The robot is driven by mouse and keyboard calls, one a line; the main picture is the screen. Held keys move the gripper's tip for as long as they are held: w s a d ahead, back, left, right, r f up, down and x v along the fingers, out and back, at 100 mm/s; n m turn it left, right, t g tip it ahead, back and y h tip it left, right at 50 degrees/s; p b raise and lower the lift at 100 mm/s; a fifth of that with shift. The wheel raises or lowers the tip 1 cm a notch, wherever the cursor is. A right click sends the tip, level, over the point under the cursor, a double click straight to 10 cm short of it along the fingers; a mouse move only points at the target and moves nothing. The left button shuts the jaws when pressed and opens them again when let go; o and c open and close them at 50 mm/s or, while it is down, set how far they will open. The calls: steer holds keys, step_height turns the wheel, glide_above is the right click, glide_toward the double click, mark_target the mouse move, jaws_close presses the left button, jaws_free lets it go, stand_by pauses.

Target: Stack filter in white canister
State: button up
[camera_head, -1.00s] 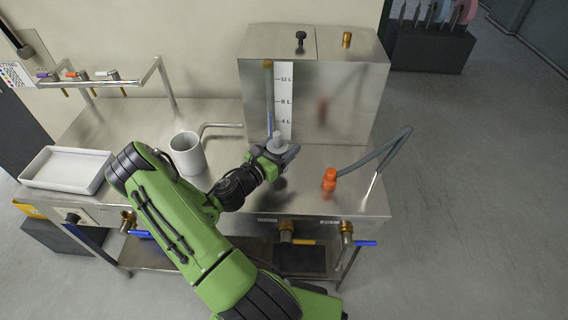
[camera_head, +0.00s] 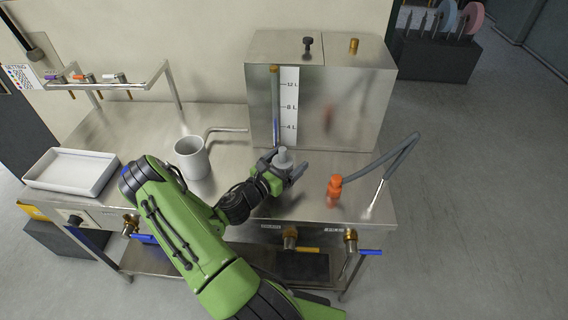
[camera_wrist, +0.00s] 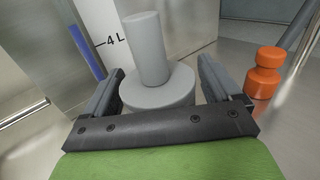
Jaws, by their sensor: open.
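The grey stepped filter (camera_head: 283,158), a narrow cylinder on a wider round base, stands upright over the counter in front of the steel tank. It also shows in the wrist view (camera_wrist: 148,55). My gripper (camera_head: 284,166) is open, with one finger on each side of the filter's wide base. In the wrist view there seems to be a gap between the base and the right finger; contact on the left is unclear. The filter's underside is hidden. The white canister (camera_head: 191,158) stands upright on the counter to the left of my gripper, with its open top facing up.
The steel tank (camera_head: 345,105) with a litre scale stands behind the filter. An orange fitting (camera_head: 334,190) and a grey hose (camera_head: 392,155) are to the right. A white tray (camera_head: 72,171) lies at the far left. A bent metal pipe (camera_head: 228,130) runs behind the canister.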

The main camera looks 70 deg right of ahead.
steer(key=p+v, duration=0.1)
steer(key=v, duration=1.1)
steer(key=shift+r, duration=0.15)
